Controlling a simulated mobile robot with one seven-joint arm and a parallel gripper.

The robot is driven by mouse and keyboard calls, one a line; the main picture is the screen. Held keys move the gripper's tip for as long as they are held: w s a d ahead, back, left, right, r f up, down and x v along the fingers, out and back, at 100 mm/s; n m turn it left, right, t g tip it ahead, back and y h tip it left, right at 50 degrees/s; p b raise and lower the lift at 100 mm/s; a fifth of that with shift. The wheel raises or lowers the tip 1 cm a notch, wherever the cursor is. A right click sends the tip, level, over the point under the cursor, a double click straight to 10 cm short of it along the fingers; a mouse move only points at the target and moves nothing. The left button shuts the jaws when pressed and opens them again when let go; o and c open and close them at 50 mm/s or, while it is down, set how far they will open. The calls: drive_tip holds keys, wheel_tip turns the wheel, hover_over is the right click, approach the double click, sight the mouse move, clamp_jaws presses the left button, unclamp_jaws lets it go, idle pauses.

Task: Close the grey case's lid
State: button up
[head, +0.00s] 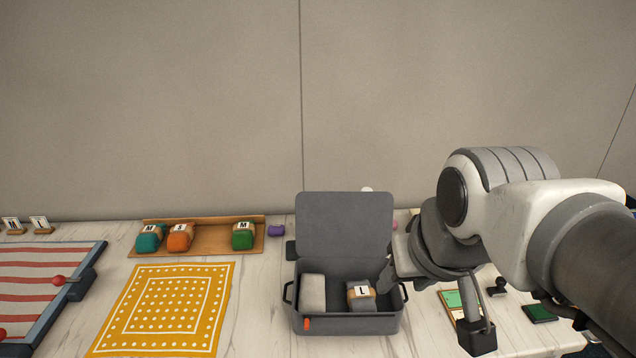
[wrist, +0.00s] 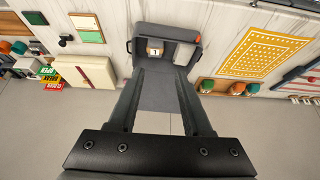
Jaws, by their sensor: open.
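The grey case (head: 346,325) stands on the table with its lid (head: 346,223) raised upright at the back. Whether a finger touches the lid cannot be told. In the head view my arm covers the area just right of the case.
A yellow dotted cloth (head: 166,308) lies left of the case. Behind it, a wooden tray (head: 199,246) holds several lettered bundles, with a purple object (head: 275,230) beside it. A striped board (head: 40,285) is far left. A stamp (head: 497,287) and a green pad (head: 540,313) lie right.

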drive_tip(key=w+r, duration=0.1)
drive_tip(key=w, duration=0.2)
drive_tip(key=w+r, duration=0.2)
drive_tip(key=w, duration=0.1)
drive_tip(key=w+r, duration=0.1)
drive_tip(key=w, duration=0.3)
drive_tip(key=shift+r+p, duration=0.2)
drive_tip(key=shift+p, duration=0.2)
clamp_jaws()
drive_tip(key=w+p, duration=0.2)
drive_tip(key=w, duration=2)
drive_tip(key=w+a+f+m, duration=0.1)
drive_tip(key=w+f, duration=0.4)
drive_tip(key=w, duration=0.4)
drive_tip(key=w+p+x, duration=0.1)
drive_tip(key=p+x, duration=0.1)
drive_tip(key=x, duration=0.8)
drive_tip(key=shift+t+h, duration=0.3)
drive_tip(key=shift+s+f, duration=0.15)
drive_tip(key=shift+s, duration=0.85)
drive_tip(key=shift+s+f, duration=0.2)
drive_tip(key=shift+s, duration=0.85)
